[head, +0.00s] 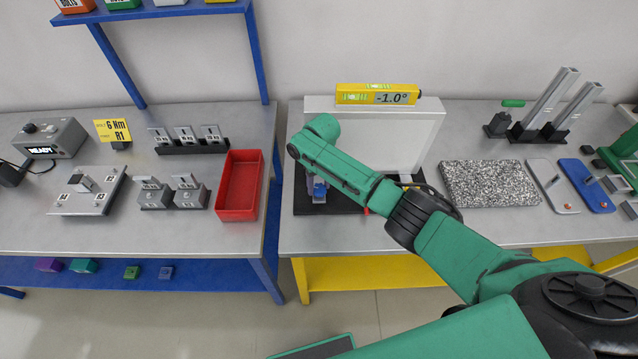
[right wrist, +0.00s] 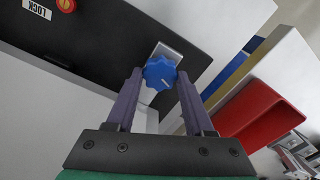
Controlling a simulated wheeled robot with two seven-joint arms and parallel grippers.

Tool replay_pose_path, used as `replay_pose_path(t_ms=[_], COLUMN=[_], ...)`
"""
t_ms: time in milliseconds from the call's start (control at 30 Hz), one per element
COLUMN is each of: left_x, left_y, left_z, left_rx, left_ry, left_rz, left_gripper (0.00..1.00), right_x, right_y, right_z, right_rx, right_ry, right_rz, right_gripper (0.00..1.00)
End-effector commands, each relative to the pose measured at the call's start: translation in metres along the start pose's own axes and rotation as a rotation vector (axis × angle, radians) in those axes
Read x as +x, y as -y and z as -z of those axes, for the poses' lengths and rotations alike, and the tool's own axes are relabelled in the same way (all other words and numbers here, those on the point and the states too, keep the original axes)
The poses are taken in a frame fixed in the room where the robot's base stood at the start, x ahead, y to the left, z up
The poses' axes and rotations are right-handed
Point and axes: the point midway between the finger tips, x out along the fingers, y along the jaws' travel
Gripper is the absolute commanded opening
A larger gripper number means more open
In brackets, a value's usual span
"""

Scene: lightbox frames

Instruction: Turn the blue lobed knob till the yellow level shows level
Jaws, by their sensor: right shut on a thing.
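The yellow level (head: 355,98) lies along the top edge of the white lightbox panel (head: 420,135), and its display reads -1.0°. The blue lobed knob (right wrist: 160,72) sits on a pale mount at the panel's near left; in the head view only a small part of the knob (head: 319,188) shows. My right gripper (right wrist: 160,77) is shut on the knob, one finger on each side of it. In the head view my right arm hides part of the panel and its base. My left gripper is not in view.
A dark base (head: 340,207) lies under the panel. A red tray (head: 240,185) stands to the left, across the gap between tables. A speckled slab (head: 490,184) lies to the right. The wrist view shows a LOCK label (right wrist: 37,9) beside a red-and-yellow control (right wrist: 66,5).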

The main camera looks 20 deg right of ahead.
Motion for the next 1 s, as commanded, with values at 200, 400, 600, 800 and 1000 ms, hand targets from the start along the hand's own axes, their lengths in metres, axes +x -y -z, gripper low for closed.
replay_pose_path(t_ms=[200, 400, 600, 800, 1000], left_x=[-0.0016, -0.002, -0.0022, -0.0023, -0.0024], left_y=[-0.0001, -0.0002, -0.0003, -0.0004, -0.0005], left_z=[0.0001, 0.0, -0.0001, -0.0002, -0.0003], left_rx=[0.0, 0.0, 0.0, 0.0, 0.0], left_ry=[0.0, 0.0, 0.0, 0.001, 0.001], left_rz=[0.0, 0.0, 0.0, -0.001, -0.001], left_gripper=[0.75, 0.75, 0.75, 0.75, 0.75], right_x=[-0.0036, -0.0041, -0.0046, -0.0052, -0.0057], right_y=[-0.0001, 0.0001, 0.0001, 0.0, -0.0001], right_z=[0.003, 0.0035, 0.004, 0.0045, 0.0049], right_rx=[-0.166, -0.273, -0.328, -0.342, -0.341], right_ry=[-0.009, -0.011, -0.012, -0.014, -0.015], right_rz=[0.002, 0.002, 0.002, 0.002, 0.002], right_gripper=[0.0, 0.0, 0.0, 0.0, 0.0])
